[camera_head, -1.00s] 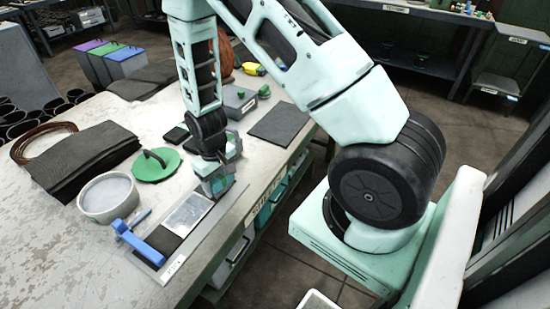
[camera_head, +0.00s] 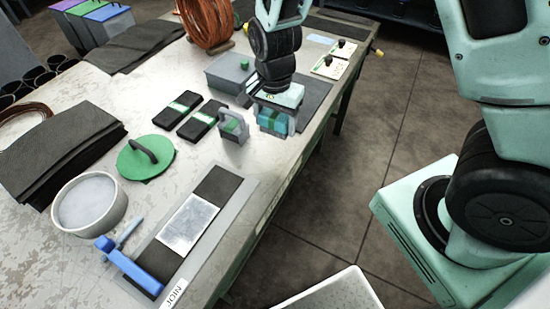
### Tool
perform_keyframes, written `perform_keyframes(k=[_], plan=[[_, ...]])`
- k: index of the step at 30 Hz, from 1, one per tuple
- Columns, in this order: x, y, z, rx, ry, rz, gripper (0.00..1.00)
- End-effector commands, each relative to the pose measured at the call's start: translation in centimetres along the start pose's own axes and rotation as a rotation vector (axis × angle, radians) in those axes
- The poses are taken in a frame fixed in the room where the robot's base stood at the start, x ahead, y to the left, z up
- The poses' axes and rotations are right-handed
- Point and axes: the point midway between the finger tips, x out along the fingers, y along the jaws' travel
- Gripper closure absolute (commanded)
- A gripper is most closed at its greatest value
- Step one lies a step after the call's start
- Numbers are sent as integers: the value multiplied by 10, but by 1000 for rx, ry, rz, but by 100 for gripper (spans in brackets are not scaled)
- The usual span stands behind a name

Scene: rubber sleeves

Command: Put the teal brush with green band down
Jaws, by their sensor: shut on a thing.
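My gripper (camera_head: 279,103) is shut on the teal brush with green band (camera_head: 272,121), at the table's right side. The brush hangs below the gripper, and its upper part is partly hidden by the jaws. It is over or just in front of the dark mat (camera_head: 313,94); I cannot tell whether its underside touches the surface. A grey block with a handle and a green band (camera_head: 233,127) stands just left of it.
Two black pieces with green bands (camera_head: 179,109) lie to the left, with a lidded grey box (camera_head: 229,72) behind. A green disc with handle (camera_head: 146,158), white bowl (camera_head: 88,204) and blue clamp (camera_head: 128,267) sit nearer. The worktable's (camera_head: 72,277) front left is clear.

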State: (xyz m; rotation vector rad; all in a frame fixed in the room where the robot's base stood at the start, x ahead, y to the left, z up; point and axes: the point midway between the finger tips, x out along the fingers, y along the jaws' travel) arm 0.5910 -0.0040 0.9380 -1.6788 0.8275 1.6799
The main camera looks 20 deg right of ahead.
Motion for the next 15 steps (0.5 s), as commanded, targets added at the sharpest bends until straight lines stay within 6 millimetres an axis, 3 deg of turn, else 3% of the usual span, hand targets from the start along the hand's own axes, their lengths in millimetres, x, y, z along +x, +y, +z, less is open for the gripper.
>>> perform_keyframes(k=[9, 15], plan=[[44, 0, 4, 37, -4, 4, 50], [63, -1, 4, 35, -2, 1, 50]])
